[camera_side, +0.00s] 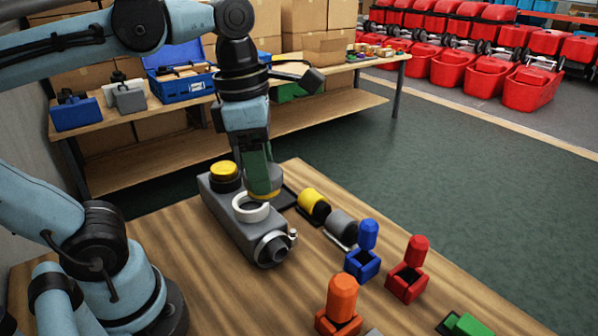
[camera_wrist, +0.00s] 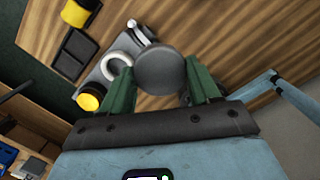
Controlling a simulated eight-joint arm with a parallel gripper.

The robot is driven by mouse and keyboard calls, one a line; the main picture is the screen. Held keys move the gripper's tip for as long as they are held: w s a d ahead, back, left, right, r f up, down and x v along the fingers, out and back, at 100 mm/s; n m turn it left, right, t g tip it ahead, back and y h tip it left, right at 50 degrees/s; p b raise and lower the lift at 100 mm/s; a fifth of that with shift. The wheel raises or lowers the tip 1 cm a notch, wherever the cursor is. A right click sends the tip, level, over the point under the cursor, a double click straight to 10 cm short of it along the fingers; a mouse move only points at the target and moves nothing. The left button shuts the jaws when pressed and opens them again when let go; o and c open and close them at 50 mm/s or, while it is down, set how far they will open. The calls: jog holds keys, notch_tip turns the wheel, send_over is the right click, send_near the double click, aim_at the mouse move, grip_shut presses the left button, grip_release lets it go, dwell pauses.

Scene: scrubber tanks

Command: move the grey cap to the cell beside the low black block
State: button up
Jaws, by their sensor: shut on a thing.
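My gripper (camera_side: 263,190) is shut on the grey cap (camera_wrist: 160,70), a round grey disc between the green fingers in the wrist view. In the wrist view the ring (camera_wrist: 117,68) is just left of the cap. A low black piece with two square parts (camera_wrist: 75,50) lies beside the tank; the side view shows it (camera_side: 287,199) partly behind my gripper.
A yellow cap (camera_side: 225,170) sits on the tank's far end. A yellow-black cylinder (camera_side: 314,205) and a grey cylinder (camera_side: 342,226) stand nearby. Blue (camera_side: 362,262), red (camera_side: 406,282) and orange (camera_side: 339,310) holders stand to the right.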

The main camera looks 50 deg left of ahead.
jog(key=shift+r, duration=0.5)
dwell(0.5)
jog(key=shift+r, duration=2.4)
jog(key=w+a+f, duration=0.4)
jog(key=w+f, duration=0.2)
jog(key=f, duration=0.1)
jog(key=w+a+f, duration=0.4)
jog(key=w+f, duration=0.3)
jog(key=a+f, duration=0.2)
jog(key=a, duration=0.1)
jog(key=w+a+f, duration=0.1)
jog(key=a+f, duration=0.1)
jog(key=a, duration=0.2)
jog(key=a+f, duration=0.3)
jog(key=a, duration=0.1)
jog(key=shift+w, duration=0.2)
jog(key=shift+a+f, duration=0.1)
jog(key=shift+f, duration=2)
